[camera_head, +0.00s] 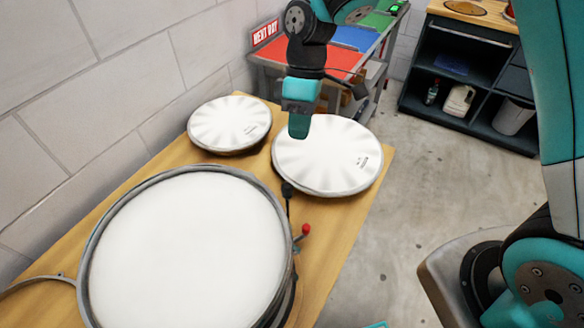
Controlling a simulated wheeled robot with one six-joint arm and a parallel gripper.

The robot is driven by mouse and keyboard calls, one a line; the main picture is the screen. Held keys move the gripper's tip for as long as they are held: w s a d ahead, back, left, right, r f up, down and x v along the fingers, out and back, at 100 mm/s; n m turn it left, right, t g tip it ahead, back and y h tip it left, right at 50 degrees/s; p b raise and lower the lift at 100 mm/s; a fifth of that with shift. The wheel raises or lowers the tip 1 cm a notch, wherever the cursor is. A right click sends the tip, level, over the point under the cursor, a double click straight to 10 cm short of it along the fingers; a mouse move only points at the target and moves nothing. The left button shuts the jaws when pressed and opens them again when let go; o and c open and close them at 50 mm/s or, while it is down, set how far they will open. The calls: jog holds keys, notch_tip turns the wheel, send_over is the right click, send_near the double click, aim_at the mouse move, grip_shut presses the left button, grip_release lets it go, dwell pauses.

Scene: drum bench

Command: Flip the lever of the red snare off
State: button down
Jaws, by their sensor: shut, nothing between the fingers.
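A large drum with a white head and a grey rim (88,255) stands on the wooden bench in the foreground. Its shell is mostly hidden from above, so I cannot tell its colour. A small lever with a red knob (305,229) sticks out at the right side of this drum. A thin dark rod with a black top (288,188) stands beside the rim, just above the knob in the picture. My gripper (299,132) is shut and empty, pointing down in front of the right cymbal-like pad, apart from the lever.
Two smaller round white pads stand behind the drum, one at left (229,124) and one at right (340,155). The wooden bench (330,262) has bare room right of the lever. A block wall (95,130) bounds the left. A dark shelf unit (460,70) stands at back right.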

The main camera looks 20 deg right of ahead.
aim_at(288, 209)
jog(key=s+a+f+p, duration=0.3)
jog(key=s+f, duration=0.2)
jog(key=shift+s+f, duration=0.35)
jog(key=shift+f, duration=0.05)
jog(key=shift+d, duration=0.1)
